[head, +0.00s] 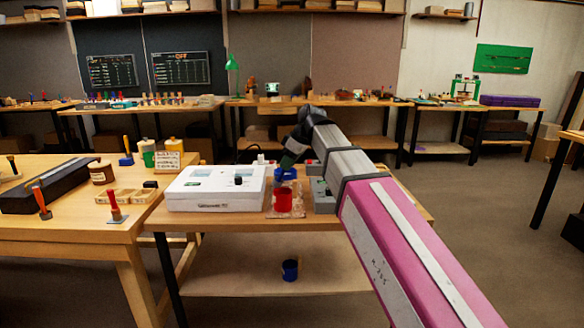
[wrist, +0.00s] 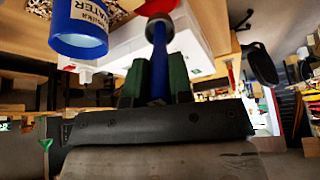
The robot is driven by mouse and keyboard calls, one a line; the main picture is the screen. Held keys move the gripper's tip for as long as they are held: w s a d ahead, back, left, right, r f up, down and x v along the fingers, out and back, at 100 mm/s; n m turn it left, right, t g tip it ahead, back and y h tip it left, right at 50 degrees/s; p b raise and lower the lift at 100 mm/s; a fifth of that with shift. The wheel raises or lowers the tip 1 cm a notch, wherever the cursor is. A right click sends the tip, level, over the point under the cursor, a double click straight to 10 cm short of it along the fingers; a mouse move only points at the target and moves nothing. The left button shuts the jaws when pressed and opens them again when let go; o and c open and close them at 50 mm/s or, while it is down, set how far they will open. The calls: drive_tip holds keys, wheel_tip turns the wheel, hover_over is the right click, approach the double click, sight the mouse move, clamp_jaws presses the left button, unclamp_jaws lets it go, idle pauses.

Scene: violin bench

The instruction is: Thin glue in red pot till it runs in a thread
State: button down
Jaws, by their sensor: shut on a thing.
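The red pot (head: 284,199) stands on a stained mat (head: 297,188) near the front of the bench. A blue vessel (head: 286,174) shows just behind and above it, under my gripper (head: 292,158). In the wrist view a blue cup marked WATER (wrist: 80,25) is at the upper left, beside my gripper (wrist: 156,75). The green fingers are shut on a blue rod (wrist: 158,70) with a dark round end (wrist: 158,22). A red patch (wrist: 219,32) shows behind it. The glue inside the pot is hidden, and I cannot tell whether the rod touches anything.
A white box with a dark knob (head: 215,188) stands just left of the red pot. A grey device (head: 320,190) is close on the right.

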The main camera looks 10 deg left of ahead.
drive_tip(key=shift+w+a+r+h, duration=0.1)
drive_tip(key=shift+a+r+h, duration=0.2)
drive_tip(key=shift+h, duration=0.2)
drive_tip(key=a+h, duration=0.1)
drive_tip(key=h, duration=0.1)
drive_tip(key=a+r+h, duration=0.1)
drive_tip(key=a+h, duration=0.1)
drive_tip(key=shift+w+r, duration=0.1)
drive_tip(key=shift+w, duration=0.1)
drive_tip(key=shift+s+d+r, duration=0.1)
drive_tip(key=shift+r, duration=1.55)
